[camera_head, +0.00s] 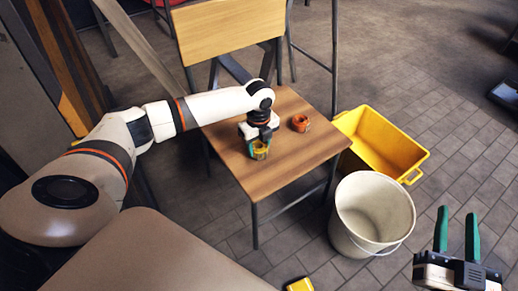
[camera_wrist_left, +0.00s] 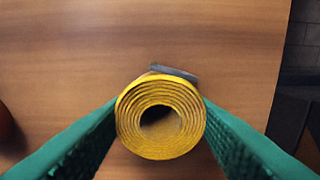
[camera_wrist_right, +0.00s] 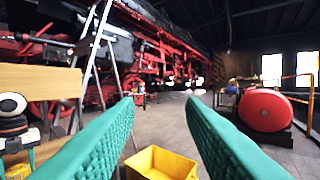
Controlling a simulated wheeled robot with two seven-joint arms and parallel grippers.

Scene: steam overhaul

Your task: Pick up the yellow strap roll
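I cannot tell whether the roll is clear of the seat. My right gripper (camera_head: 457,213) is open and empty at the lower right, away from the chair.
An orange roll (camera_head: 300,123) sits on the seat right of my left gripper. A yellow crate (camera_head: 411,174) and a white bucket (camera_head: 345,232) stand on the floor to the right of the chair. A small yellow object (camera_head: 300,285) is at the bottom edge.

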